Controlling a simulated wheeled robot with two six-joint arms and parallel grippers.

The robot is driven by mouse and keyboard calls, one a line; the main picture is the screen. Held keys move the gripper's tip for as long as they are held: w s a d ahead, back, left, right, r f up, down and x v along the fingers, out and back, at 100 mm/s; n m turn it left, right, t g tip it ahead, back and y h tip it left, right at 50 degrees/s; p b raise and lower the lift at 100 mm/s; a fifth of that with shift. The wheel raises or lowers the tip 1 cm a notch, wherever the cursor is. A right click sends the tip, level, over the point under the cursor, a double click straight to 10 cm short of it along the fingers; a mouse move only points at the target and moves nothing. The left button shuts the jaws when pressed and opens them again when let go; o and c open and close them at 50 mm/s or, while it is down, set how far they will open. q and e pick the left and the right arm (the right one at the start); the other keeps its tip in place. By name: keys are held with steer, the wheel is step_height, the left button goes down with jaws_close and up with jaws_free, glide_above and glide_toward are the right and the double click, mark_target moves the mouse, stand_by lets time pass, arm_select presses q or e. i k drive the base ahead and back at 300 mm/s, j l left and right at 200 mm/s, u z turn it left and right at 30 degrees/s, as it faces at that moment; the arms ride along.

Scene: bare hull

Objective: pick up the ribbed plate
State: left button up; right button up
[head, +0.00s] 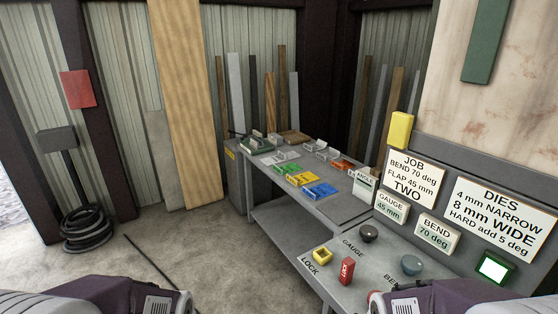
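I cannot pick out with certainty a ribbed plate in the head view. Small flat pieces lie on the grey bench (345,208): a pale one (281,156), a green one (287,167), a yellow one (302,179) and a blue one (320,191). They are too small to tell whether any is ribbed. Pale pieces (325,153) and an orange one (343,164) lie along the bench's back side. Parts of both my arms show at the bottom edge, well short of these pieces. Neither gripper's fingers are in view.
A control panel with a yellow lock (321,256), red lock tag (346,270) and dark knobs (369,233) is close at right. A coiled hose (86,230) lies left. The floor between is mostly clear.

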mark_target(281, 157)
steer(key=i+j+u, duration=0.25)
steer(key=i, duration=0.25)
steer(key=i+j, duration=0.15)
steer(key=i, duration=0.6)
steer(key=i+j, duration=0.2)
steer(key=i, duration=0.6)
steer(key=i+j, duration=0.15)
steer(key=i, duration=0.6)
steer(key=i+z, duration=0.15)
steer(key=i, duration=0.45)
steer(key=i+j+z, duration=0.2)
steer(key=i, duration=0.4)
steer(key=i+j+z, duration=0.15)
steer(key=i, duration=0.45)
